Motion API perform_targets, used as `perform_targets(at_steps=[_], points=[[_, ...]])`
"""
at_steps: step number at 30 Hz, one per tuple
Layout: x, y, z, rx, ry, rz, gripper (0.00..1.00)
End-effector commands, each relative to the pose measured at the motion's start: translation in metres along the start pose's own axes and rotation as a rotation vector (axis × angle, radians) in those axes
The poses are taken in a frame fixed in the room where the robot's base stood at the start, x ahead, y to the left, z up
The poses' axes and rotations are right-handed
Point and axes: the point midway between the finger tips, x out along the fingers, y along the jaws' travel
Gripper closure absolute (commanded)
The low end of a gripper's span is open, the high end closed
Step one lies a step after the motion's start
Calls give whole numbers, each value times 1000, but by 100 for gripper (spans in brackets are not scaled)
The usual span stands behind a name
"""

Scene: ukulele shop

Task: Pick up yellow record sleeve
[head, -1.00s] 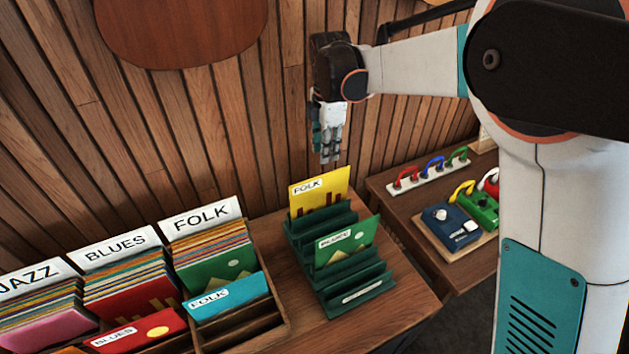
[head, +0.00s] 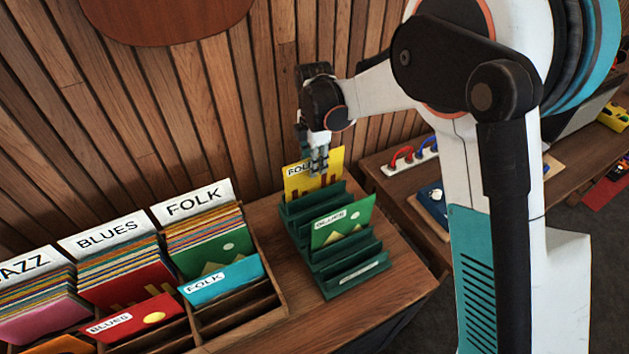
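The yellow record sleeve (head: 298,183), labelled FOLK, stands upright in the rear slot of the dark green rack (head: 352,281) on the wooden table. My gripper (head: 318,170) points down at the top edge of the yellow sleeve, and its fingers overlap the sleeve's upper right part in the head view. The fingers look close together. I cannot tell whether they touch or grasp the sleeve. A green sleeve (head: 344,222) labelled BLUES stands in a slot nearer the front of the same rack.
A wooden record bin with JAZZ, BLUES and FOLK dividers (head: 193,203) stands at the left; a blue FOLK sleeve (head: 222,284) and a red BLUES sleeve (head: 135,320) stand in its front slots. The wooden wall (head: 230,100) rises close behind. Another table with cables (head: 402,158) is at the right.

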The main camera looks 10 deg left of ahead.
Motion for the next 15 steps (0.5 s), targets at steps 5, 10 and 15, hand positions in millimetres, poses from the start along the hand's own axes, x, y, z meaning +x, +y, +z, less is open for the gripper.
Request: perform_targets(at_steps=[5, 10, 15], points=[[28, -1, 0, 0, 0, 0, 72], [32, -2, 0, 0, 0, 0, 72], [32, -2, 0, 0, 0, 0, 86]])
